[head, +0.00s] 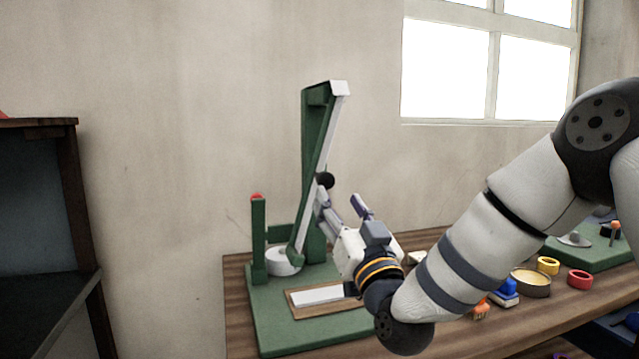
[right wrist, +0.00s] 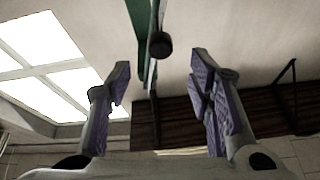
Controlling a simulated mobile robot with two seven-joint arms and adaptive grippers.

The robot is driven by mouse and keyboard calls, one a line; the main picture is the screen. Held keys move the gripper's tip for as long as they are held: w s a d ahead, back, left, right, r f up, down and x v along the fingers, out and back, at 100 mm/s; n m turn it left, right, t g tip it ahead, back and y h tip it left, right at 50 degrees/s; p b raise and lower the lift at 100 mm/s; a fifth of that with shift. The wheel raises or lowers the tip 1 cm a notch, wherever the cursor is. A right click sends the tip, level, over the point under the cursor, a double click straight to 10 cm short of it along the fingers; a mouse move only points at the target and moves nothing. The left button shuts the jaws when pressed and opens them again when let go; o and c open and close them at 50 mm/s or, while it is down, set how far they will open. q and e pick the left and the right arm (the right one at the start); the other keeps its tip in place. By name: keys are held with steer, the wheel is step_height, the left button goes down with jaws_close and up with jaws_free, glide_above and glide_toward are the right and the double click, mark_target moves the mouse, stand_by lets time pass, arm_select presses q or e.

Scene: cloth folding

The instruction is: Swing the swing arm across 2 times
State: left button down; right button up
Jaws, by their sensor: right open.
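The swing arm (head: 318,150) is a long green bar with a pale face. It hangs tilted from the top of a green upright, its lower end toward the left. A round black knob (head: 325,180) sticks out from it; the knob also shows in the right wrist view (right wrist: 160,45). My right gripper (head: 342,206) is open just below and right of the knob. In the right wrist view its purple-padded fingers (right wrist: 160,88) stand wide apart with nothing between them, and the knob is beyond the tips. My left gripper is not in view.
The green base (head: 265,322) bears a red-tipped post (head: 257,238), a white roll (head: 283,262) and a framed white strip (head: 312,296). A dark shelf (head: 50,270) stands left.

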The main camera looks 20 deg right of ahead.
mark_target(328, 185)
steer(key=x, duration=0.7)
steer(key=shift+w+f, duration=0.2)
steer(key=shift+w, duration=0.25)
steer(key=shift+w+r, duration=0.3)
steer(key=shift+w, duration=0.2)
jaws_close()
